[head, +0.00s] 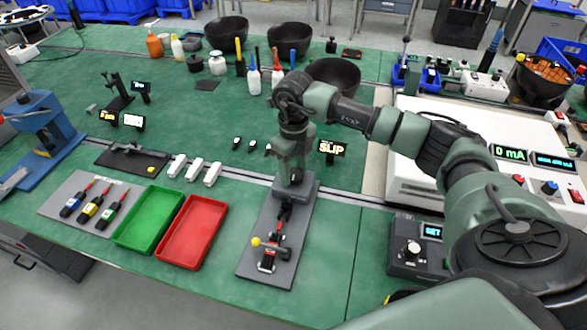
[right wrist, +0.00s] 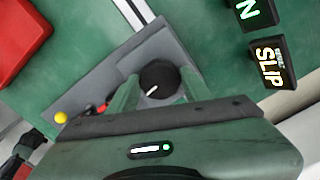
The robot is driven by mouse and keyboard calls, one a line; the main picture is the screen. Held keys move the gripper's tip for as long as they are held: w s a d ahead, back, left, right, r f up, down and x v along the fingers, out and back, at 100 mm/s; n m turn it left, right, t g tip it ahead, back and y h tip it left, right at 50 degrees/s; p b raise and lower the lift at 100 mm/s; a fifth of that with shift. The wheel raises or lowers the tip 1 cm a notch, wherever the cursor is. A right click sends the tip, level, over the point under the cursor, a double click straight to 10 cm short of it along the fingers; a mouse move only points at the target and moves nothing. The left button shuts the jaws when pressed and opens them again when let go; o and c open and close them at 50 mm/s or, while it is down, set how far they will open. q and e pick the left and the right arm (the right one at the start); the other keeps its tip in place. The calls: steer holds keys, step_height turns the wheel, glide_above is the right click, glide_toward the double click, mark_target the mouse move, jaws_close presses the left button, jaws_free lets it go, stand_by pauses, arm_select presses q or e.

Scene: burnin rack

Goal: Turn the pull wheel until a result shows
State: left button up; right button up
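The pull wheel (right wrist: 158,80) is a round black knob with a white mark, on a grey pull fixture (head: 268,245). In the right wrist view it sits between the two fingers of my right gripper (right wrist: 160,84), with no clear gap at either side. In the head view my right gripper (head: 291,172) is down at the far end of the fixture and hides the wheel. A small black display (head: 331,149) reads SLIP in yellow, also in the right wrist view (right wrist: 268,62). A second display (right wrist: 255,12) there shows a green N. My left gripper is not in view.
A red tray (head: 192,232) and a green tray (head: 148,220) lie left of the fixture. A white instrument (head: 425,165) reading 0 mA and a dark SET box (head: 415,255) stand to the right. Black bowls and bottles stand behind.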

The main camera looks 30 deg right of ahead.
mark_target(294, 173)
steer(key=o, duration=0.4)
steer(key=shift+c, duration=0.2)
steer(key=shift+r, duration=0.1)
step_height(294, 173, up, 8)
steer(key=shift+f+b, duration=0.15)
steer(key=shift+b, duration=0.65)
